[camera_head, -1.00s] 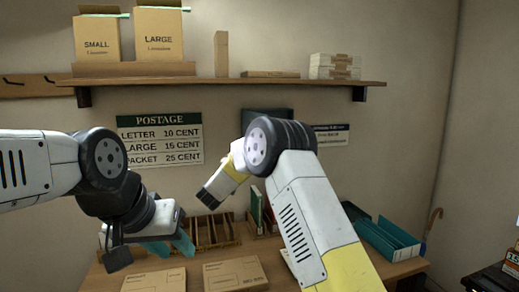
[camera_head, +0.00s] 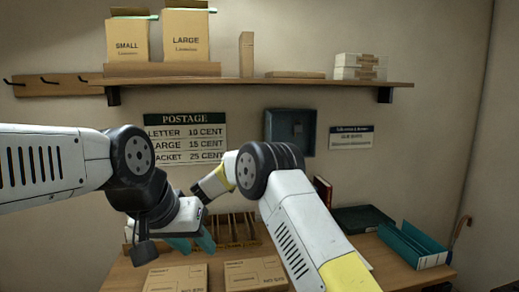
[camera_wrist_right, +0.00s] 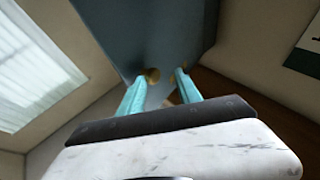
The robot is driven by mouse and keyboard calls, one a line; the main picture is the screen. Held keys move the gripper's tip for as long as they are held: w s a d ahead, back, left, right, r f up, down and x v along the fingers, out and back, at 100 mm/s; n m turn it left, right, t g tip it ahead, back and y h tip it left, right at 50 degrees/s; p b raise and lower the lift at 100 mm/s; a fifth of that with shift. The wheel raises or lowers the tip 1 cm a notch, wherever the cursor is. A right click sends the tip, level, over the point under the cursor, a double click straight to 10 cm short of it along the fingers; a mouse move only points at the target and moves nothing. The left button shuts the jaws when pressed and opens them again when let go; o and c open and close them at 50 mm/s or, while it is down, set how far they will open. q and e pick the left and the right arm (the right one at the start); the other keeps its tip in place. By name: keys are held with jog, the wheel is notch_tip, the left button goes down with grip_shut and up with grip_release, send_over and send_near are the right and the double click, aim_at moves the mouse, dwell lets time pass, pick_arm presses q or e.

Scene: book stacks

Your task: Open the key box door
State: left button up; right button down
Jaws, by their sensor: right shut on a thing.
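The key box (camera_head: 290,130) is a dark blue-grey square box on the wall, right of the postage sign. I cannot tell from the head view whether its door stands ajar. In the right wrist view a large blue-grey panel (camera_wrist_right: 150,30), which looks like the box, fills the top middle. A small brass-coloured knob (camera_wrist_right: 152,75) shows at the fingertips. My right gripper (camera_wrist_right: 166,77) has its teal fingers at this knob, shut on it. In the head view its fingers are hidden. My left gripper (camera_head: 192,246) is open and empty above the table.
A wall shelf (camera_head: 250,83) with boxes runs above the key box. The wooden table (camera_head: 125,274) below holds flat cardboard parcels (camera_head: 175,279), a slotted wooden rack (camera_head: 236,230), a dark tray (camera_head: 360,218) and a teal box (camera_head: 413,246).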

jog(key=shift+w+d+r+t+y, duration=0.15)
jog(key=shift+w+r+t+y, duration=0.15)
jog(key=shift+w, duration=0.15)
jog(key=c, duration=1.2)
grip_release()
jog(key=shift+w+f, duration=0.25)
jog(key=shift+c, duration=0.2)
jog(key=shift+s+a, duration=0.15)
jog(key=shift+a, duration=0.05)
jog(key=v, duration=0.8)
